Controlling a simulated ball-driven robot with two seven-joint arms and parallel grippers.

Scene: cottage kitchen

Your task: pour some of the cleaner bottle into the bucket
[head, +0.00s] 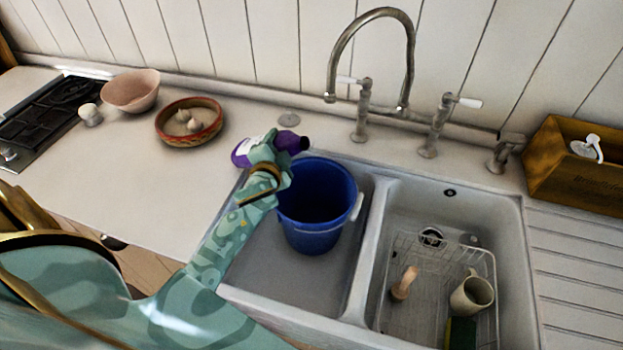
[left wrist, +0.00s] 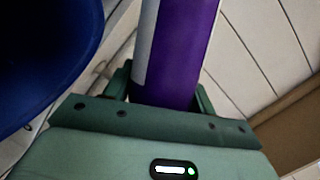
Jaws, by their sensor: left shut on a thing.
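The purple cleaner bottle (head: 243,153) with a white label is held tilted, nearly lying on its side, its dark end pointing right toward the bucket. My left gripper (head: 268,152) is shut around its middle. In the left wrist view the bottle (left wrist: 176,55) sits between the fingers (left wrist: 165,92). The blue bucket (head: 316,205) stands upright in the left sink basin, and it also shows in the left wrist view (left wrist: 45,55). No liquid stream shows. My right gripper is out of view.
The tall curved tap (head: 410,50) stands behind the sink. The right basin holds a wire rack (head: 415,300) with a mug (head: 471,295) and a brush (head: 405,283). Bowls (head: 190,121) stand on the left counter, and a wooden box (head: 570,170) stands at the right.

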